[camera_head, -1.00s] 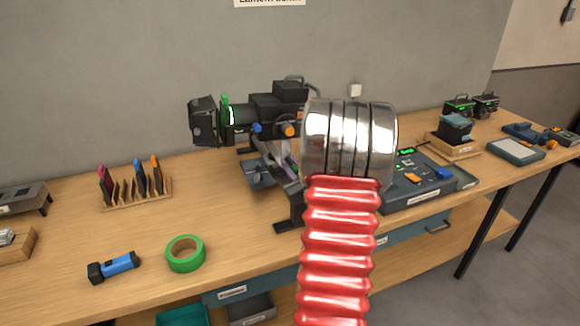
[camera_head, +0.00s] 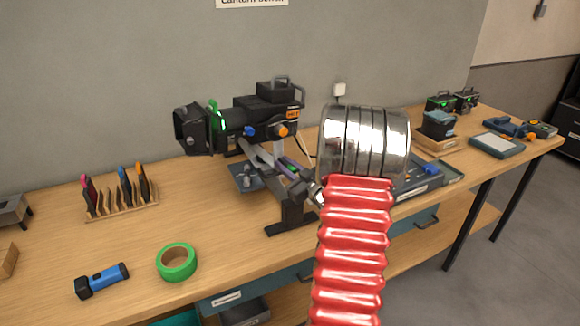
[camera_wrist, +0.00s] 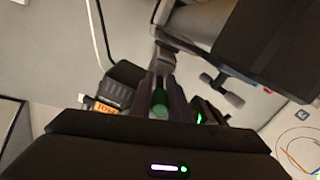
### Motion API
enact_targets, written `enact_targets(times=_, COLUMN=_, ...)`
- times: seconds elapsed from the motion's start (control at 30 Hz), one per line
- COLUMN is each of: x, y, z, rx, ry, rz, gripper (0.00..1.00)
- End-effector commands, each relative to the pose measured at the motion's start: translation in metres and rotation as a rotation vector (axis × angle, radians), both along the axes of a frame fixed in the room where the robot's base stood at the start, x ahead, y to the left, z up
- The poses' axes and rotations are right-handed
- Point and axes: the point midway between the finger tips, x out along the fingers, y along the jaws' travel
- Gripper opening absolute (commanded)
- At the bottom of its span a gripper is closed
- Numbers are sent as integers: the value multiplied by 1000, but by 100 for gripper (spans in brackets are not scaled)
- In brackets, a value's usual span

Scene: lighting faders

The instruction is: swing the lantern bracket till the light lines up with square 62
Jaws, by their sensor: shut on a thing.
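The black stage lantern (camera_head: 262,117) stands on its stand on the bench in the head view, its front barrel to the left and dipped slightly. A green piece (camera_head: 216,125) sits by its front. My gripper (camera_head: 290,170) is below the lantern's rear, partly hidden by my arm. In the wrist view, my gripper (camera_wrist: 163,98) has its dark fingers closed around a green grip (camera_wrist: 160,102), below a grey metal bracket part (camera_wrist: 165,58). The fingers hide much of the grip. I cannot make out square 62 or a light spot.
A blue torch (camera_head: 102,280), green tape roll (camera_head: 177,262) and wooden rack (camera_head: 122,205) lie on the bench left of the stand. A control desk (camera_head: 425,175) is right, partly behind my arm.

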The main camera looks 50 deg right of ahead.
Motion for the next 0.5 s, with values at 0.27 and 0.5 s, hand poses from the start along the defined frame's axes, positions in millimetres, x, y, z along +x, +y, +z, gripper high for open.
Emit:
enact_targets(times=0.27, x=4, y=4, z=-1, rx=1, ry=3, rz=11, gripper=0)
enact_targets(times=0.5, x=4, y=4, z=0, rx=0, ry=2, rz=12, gripper=27)
